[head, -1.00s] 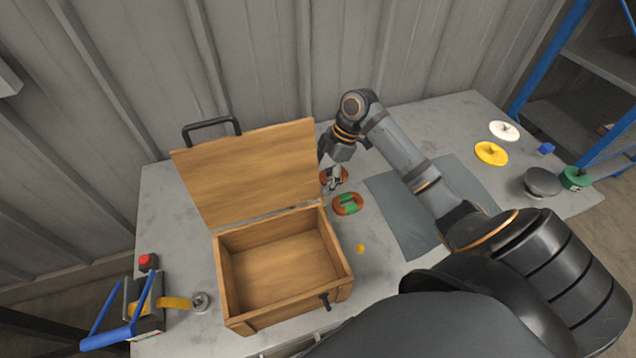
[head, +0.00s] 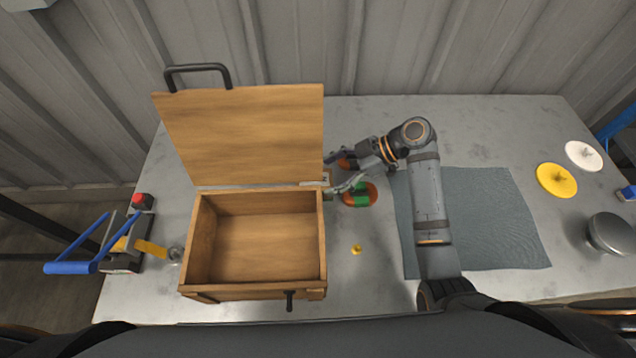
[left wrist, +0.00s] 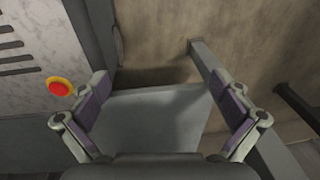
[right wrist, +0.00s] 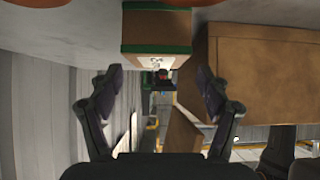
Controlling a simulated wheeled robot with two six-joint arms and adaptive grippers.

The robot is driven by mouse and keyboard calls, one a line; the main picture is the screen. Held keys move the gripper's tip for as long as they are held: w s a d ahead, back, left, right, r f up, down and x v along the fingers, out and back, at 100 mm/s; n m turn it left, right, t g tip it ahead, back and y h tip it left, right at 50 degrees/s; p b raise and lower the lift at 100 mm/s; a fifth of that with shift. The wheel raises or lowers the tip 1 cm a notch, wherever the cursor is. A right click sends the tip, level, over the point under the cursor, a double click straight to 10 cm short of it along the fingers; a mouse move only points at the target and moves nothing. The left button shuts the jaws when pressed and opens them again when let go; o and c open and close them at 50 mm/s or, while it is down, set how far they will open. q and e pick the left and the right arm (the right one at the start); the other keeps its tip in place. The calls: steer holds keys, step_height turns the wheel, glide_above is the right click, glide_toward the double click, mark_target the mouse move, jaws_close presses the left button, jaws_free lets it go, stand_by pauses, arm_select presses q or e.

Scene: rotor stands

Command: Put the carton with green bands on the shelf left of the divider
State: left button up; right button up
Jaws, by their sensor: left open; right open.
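The carton with green bands (right wrist: 157,32) is brown with a white label and shows upper centre in the right wrist view, beyond my fingertips and not clasped. In the head view a small brown piece with a pale mark (head: 327,178) by the lid's lower right corner may be it; I cannot tell. My right gripper (head: 333,174) is open there, its fingers pointing left; its open fingers also show in the right wrist view (right wrist: 159,74). My left gripper (left wrist: 160,85) is open and empty. I cannot make out the shelf divider.
An open wooden box (head: 265,290) stands with its lid (head: 245,135) raised, left of my right gripper. A rounded orange and green piece (head: 360,195) lies beside the gripper. A red button (left wrist: 60,87) shows in the left wrist view.

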mark_target(314, 183)
steer(key=shift+a+f, duration=0.3)
steer(key=shift+x, duration=0.85)
steer(key=x, duration=0.3)
steer(key=shift+w+d+f+p, duration=0.15)
steer(key=shift+w+d+p, duration=0.05)
steer(key=shift+p, duration=0.15)
steer(key=shift+a+f, duration=0.3)
steer(key=shift+c, duration=0.2)
steer(key=c, duration=1.2)
steer(key=shift+o, duration=0.2)
steer(key=shift+w+r+b, duration=0.3)
steer(key=shift+r, duration=0.2)
step_height(314, 183, up, 6)
steer(key=shift+f, duration=0.1)
arm_select(q)
step_height(314, 183, down, 7)
steer(key=w+d+b, duration=0.1)
steer(key=b, duration=0.6)
steer(key=shift+w+d, duration=0.2)
steer(key=shift+w, duration=0.2)
arm_select(e)
steer(key=w, duration=1.9)
steer(key=shift+w, duration=0.25)
arm_select(q)
steer(key=shift+r, duration=0.1)
arm_select(e)
steer(key=shift+r, duration=0.2)
